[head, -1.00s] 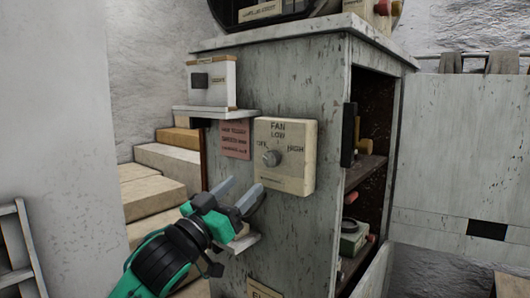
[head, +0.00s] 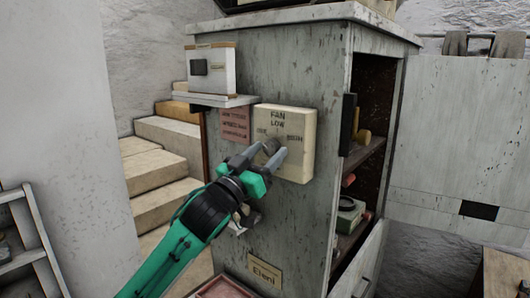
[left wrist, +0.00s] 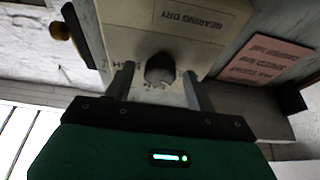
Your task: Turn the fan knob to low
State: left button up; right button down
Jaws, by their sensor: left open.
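The fan control box (head: 300,165) is a cream panel on the side of the grey cabinet, marked FAN, LOW, OFF and HIGH. Its round grey knob (head: 271,146) sits at the middle of the box. In the left wrist view the dark knob (left wrist: 160,70) stands between the two fingers. My left gripper (head: 262,156) is open, with one finger on each side of the knob; in the left wrist view (left wrist: 158,85) gaps show between fingers and knob. Which mark the knob points to is too small to tell. My right gripper is not in view.
The cabinet (head: 335,60) stands open at its right side, with shelves of small items. A pink notice (head: 235,126) is left of the fan box. Steps (head: 155,170) lie behind.

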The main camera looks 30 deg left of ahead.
pick_arm(q)
jog(key=c, duration=1)
jog(key=shift+m, duration=0.3)
jog(key=m+h, duration=0.1)
jog(key=m, duration=0.1)
jog(key=m+h, duration=0.2)
jog(key=shift+a+m+g, duration=0.2)
jog(key=shift+m+g, duration=0.2)
jog(key=m+g+h+p, duration=0.1)
jog(key=m, duration=0.2)
jog(key=shift+a+m+h, duration=0.1)
jog(key=shift+m+h, duration=0.3)
jog(key=m+g+h, duration=0.1)
jog(key=m, duration=0.2)
jog(key=m+g+p, duration=0.1)
jog(key=m, duration=0.2)
jog(key=shift+a+r+m+h+p, duration=0.2)
jog(key=shift+m+h+p, duration=0.1)
jog(key=shift+m+h, duration=0.1)
jog(key=shift+d, duration=0.1)
